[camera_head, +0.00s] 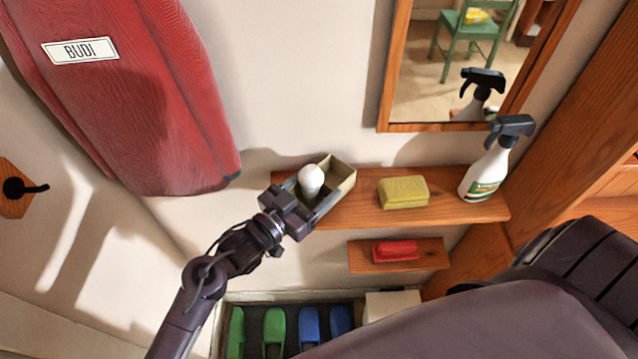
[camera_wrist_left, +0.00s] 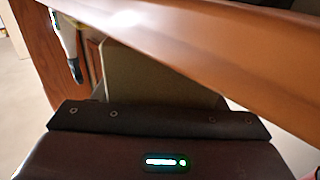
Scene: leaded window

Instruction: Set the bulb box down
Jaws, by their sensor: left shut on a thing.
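The bulb box (camera_head: 343,172) is a small open-topped cardboard box at the left end of the upper wooden shelf (camera_head: 460,207) in the head view. A white bulb (camera_head: 311,179) stands up out of it. My left gripper (camera_head: 308,203) is shut on the near left side of the box. The box overlaps the shelf's left end; I cannot tell whether it touches the wood. In the left wrist view a box wall (camera_wrist_left: 140,72) rises from the gripper, with an orange-brown wooden edge (camera_wrist_left: 235,55) close across it. My right gripper is not in view.
A yellow sponge (camera_head: 403,192) and a spray bottle (camera_head: 488,165) stand on the shelf to the right. A red brush-like item (camera_head: 395,251) lies on a lower small shelf (camera_head: 436,255). A wood-framed mirror (camera_head: 388,75) hangs above. Green and blue shoes (camera_head: 275,325) are below.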

